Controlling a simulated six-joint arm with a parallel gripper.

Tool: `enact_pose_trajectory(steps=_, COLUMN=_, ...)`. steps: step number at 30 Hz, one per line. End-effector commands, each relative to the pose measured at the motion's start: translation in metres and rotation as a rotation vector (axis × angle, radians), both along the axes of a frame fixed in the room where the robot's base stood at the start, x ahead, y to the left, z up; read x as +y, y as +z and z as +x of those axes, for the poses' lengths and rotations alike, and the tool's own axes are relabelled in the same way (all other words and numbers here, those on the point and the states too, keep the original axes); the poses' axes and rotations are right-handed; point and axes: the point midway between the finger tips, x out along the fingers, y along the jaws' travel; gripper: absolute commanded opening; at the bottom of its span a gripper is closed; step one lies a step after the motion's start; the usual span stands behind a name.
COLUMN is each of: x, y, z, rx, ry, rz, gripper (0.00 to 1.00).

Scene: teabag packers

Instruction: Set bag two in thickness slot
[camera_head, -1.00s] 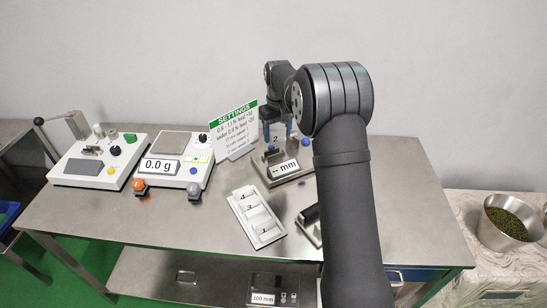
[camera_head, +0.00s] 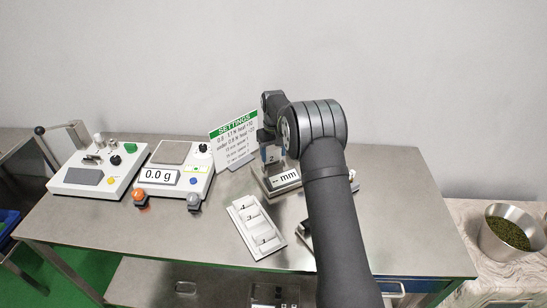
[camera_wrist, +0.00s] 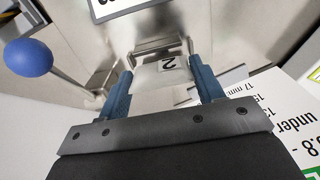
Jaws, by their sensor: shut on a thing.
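My gripper (camera_wrist: 161,84) is shut on bag two (camera_wrist: 160,77), a pale bag marked 2, with one blue finger at each side. The bag also shows in the head view (camera_head: 271,154), upright just above or at the thickness gauge (camera_head: 278,183), whose display reads "-- mm". In the wrist view the gauge's slot part (camera_wrist: 158,46) lies just beyond the bag; I cannot tell whether the bag touches it. A blue ball knob (camera_wrist: 28,57) on a lever stands to the left there. My arm hides the gauge's right side in the head view.
A white tray (camera_head: 238,208) with bags marked 4, 3 and 1 lies in front of the gauge. The settings sign (camera_head: 232,143) stands close on the left. A scale (camera_head: 172,174) reading 0.0 g and a sealer-like machine (camera_head: 98,170) stand further left.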

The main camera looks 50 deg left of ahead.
Motion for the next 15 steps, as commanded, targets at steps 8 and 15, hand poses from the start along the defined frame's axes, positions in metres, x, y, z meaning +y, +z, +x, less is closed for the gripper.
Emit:
enact_pose_trajectory(steps=8, x=0.000, y=-0.021, z=0.000, rx=0.000, ry=0.000, rz=0.001, gripper=0.41)
enact_pose_trajectory(steps=15, x=0.000, y=-0.025, z=0.000, rx=0.000, ry=0.000, rz=0.001, gripper=0.41)
